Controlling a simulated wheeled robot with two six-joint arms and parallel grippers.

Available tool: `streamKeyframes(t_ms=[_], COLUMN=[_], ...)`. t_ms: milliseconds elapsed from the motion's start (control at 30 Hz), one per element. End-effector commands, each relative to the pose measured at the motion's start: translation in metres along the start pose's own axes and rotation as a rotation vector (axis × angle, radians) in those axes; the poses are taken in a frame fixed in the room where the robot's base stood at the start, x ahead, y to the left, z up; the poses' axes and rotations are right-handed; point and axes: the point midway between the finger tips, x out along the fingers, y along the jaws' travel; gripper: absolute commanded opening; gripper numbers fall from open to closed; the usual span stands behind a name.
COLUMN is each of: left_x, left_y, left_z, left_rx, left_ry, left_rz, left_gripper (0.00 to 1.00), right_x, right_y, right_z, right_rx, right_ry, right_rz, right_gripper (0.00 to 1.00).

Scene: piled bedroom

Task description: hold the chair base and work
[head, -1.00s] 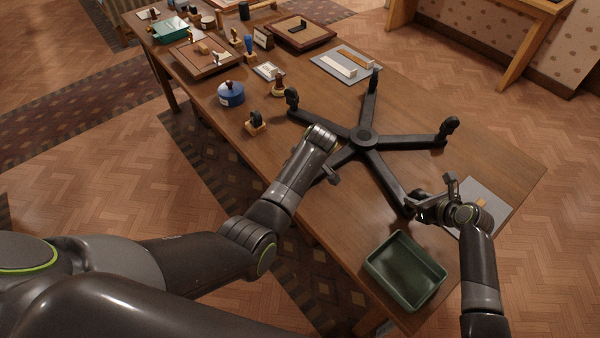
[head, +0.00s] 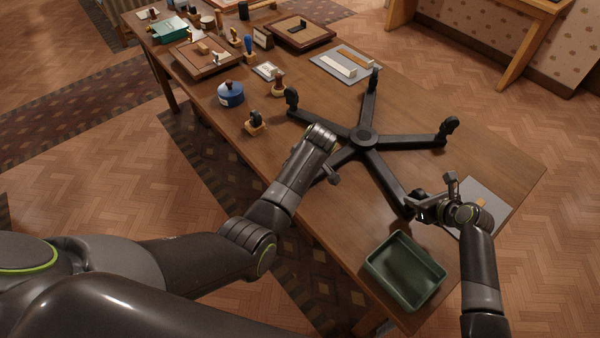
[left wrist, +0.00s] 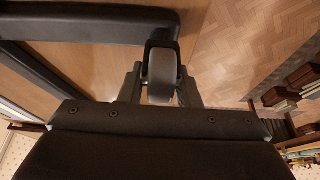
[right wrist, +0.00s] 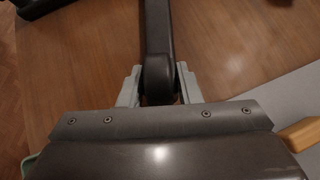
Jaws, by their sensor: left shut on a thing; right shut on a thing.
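The black five-legged chair base (head: 364,138) lies on the wooden table with its hub in the middle and castors at the leg ends I can see. My left gripper (head: 328,172) is shut on the leg end nearest me; its wrist view shows a grey castor wheel (left wrist: 161,72) between the fingers. My left arm hides part of that leg in the head view. My right gripper (head: 418,205) is shut on the tip of the front right leg. In the right wrist view that dark leg (right wrist: 157,45) runs between the pale fingers (right wrist: 158,88).
A green tray (head: 388,288) stands empty at the table's near end. A grey mat (head: 492,208) lies beside my right gripper. A blue round pot (head: 230,94), stamps, boards and another grey mat (head: 330,70) fill the far part. Bare wood (head: 500,150) lies right of the base.

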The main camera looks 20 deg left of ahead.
Motion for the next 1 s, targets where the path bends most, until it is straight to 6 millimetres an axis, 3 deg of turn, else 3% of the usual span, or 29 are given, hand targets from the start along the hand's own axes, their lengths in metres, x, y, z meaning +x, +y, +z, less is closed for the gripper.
streamKeyframes(t_ms=[1000], left_x=[-0.025], left_y=[0.002], left_z=[-0.011], left_rx=[-0.001], left_ry=[0.003], left_rz=[0.002], left_gripper=[0.00], right_x=[0.001], right_y=[0.000], right_z=[-0.002], right_rx=[0.000], right_ry=[0.004], right_rz=[-0.002], right_gripper=[0.00])
